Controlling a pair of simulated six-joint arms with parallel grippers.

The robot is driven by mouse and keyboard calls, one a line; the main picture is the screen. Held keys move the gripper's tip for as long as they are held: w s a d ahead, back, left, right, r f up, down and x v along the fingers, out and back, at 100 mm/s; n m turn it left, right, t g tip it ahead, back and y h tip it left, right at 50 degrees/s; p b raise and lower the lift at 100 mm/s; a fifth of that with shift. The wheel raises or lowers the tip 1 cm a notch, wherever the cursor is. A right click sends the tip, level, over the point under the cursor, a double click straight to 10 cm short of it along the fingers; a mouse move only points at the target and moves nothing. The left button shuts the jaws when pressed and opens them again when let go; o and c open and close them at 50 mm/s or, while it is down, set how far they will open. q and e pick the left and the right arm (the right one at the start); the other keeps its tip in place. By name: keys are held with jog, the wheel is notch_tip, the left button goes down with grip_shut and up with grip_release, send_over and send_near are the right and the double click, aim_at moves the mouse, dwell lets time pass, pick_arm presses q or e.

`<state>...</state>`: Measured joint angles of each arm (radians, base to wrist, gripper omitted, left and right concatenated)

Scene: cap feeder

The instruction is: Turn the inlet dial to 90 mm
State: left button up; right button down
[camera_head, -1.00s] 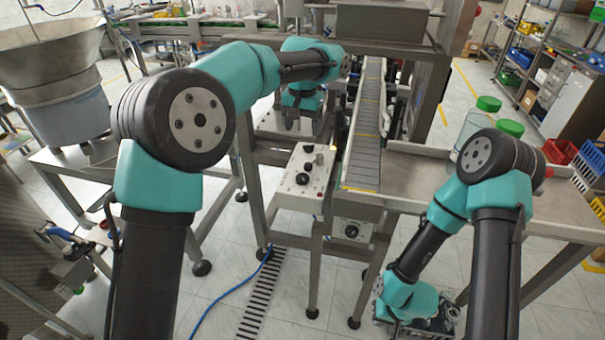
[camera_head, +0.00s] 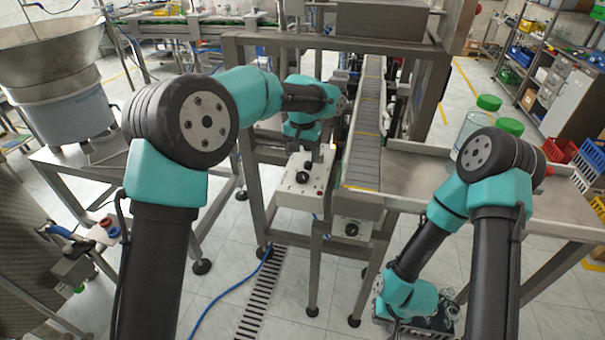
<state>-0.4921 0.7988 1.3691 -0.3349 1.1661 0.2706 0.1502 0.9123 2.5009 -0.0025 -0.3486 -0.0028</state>
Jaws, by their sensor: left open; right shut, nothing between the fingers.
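A sloped white control box (camera_head: 290,192) stands at the left of the conveyor's near end, with a black knob (camera_head: 302,178) on its face. A second black knob (camera_head: 351,230) sits on a small panel below the conveyor. I cannot read any scale, nor tell which knob is the inlet dial. My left gripper (camera_head: 318,154) is open above the upper part of the control box; the wrist partly hides it and the box's upper controls. It looks apart from the black knob. My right gripper (camera_head: 432,325) is low at the right, shut and empty, far from both knobs.
The conveyor (camera_head: 363,150) runs away from me beside the control box. A steel table (camera_head: 545,205) with green-capped jars (camera_head: 483,112) is at the right. Metal frame posts stand left of the box. A blue hose (camera_head: 225,293) lies on the floor.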

aim_at(303, 175)
pick_arm(q)
notch_tip(303, 175, down, 8)
jog(key=shift+f, duration=0.1)
jog(key=shift+c, duration=0.3)
jog(key=c, duration=0.9)
jog(key=shift+o, duration=0.2)
jog(key=shift+m, duration=1.6)
jog(key=o, duration=0.9)
notch_tip(303, 175, up, 18)
jog(key=shift+f, duration=0.25)
